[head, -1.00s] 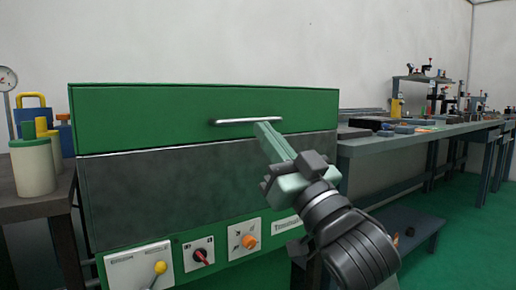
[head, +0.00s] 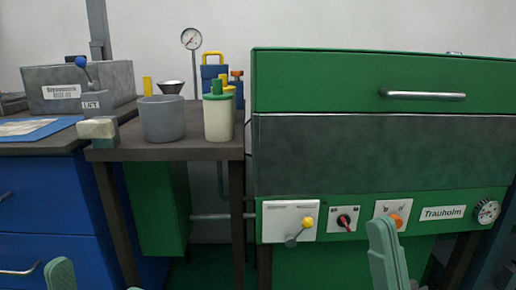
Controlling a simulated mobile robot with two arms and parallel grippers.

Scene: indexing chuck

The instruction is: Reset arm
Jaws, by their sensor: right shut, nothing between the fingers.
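My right gripper (head: 386,235) rises from the bottom edge, in front of the lower panel of the green machine (head: 350,80). Its pale green fingers are shut with nothing between them. It is well below the silver handle (head: 424,95) on the machine's green upper front and apart from it. A pale green tip of my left gripper (head: 61,273) shows at the bottom left edge. The rest of it is cut off, so I cannot tell its opening.
The lower panel has a yellow-knobbed lever (head: 307,223), a red switch (head: 345,220) and an orange knob (head: 397,220). A dark side table (head: 190,150) holds a grey pot (head: 162,120) and cream canister (head: 218,118). Blue drawers (head: 40,225) stand left.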

